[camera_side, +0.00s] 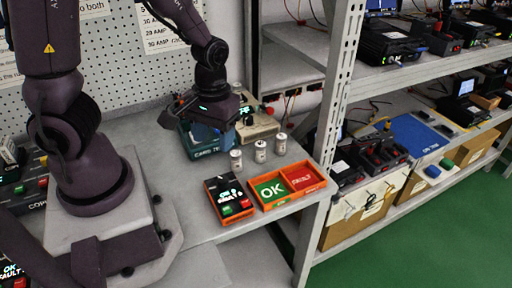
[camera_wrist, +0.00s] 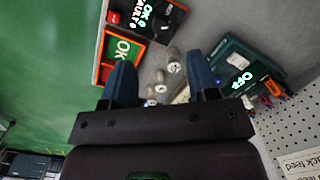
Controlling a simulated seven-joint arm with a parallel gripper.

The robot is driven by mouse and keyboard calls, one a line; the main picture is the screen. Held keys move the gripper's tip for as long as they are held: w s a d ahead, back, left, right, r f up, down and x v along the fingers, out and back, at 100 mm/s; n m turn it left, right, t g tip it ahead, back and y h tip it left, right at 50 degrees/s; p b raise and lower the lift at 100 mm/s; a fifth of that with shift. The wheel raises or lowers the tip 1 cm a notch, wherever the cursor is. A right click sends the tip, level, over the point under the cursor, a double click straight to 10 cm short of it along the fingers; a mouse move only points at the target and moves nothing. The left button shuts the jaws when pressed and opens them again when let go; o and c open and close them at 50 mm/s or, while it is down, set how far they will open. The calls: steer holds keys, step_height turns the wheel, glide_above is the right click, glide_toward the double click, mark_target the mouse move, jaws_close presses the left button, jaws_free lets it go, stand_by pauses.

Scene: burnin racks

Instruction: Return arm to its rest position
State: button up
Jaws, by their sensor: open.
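My gripper (camera_side: 208,112) hangs over the back part of the bench in the side view, above a teal tester box (camera_side: 204,143). In the wrist view its two blue fingers (camera_wrist: 162,63) stand wide apart with nothing held between them. Three pale cylindrical cells, the left one (camera_side: 236,160), the middle one (camera_side: 260,151) and the right one (camera_side: 280,144), stand upright on the bench, apart from the gripper. In the wrist view a cell (camera_wrist: 174,62) shows beyond the gap between the fingers. The fingertips are hard to make out in the side view.
An orange tray with a green OK bin (camera_side: 270,190) and a red bin (camera_side: 303,177) sits at the bench's front edge, beside a black OK/FAULT box (camera_side: 229,200). A beige device (camera_side: 258,127) stands near the gripper. A metal rack post (camera_side: 338,90) rises to the right.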

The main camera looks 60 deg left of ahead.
steer(key=s+d+r+m+t, duration=0.1)
steer(key=r+m+t, duration=0.2)
steer(key=r, duration=0.6)
steer(key=s+d+r+m+t, duration=0.2)
steer(key=r+m+t, duration=0.1)
steer(key=r, duration=0.6)
steer(key=shift+r+m, duration=0.25)
steer(key=shift+m, duration=0.45)
steer(key=shift+s, duration=0.1)
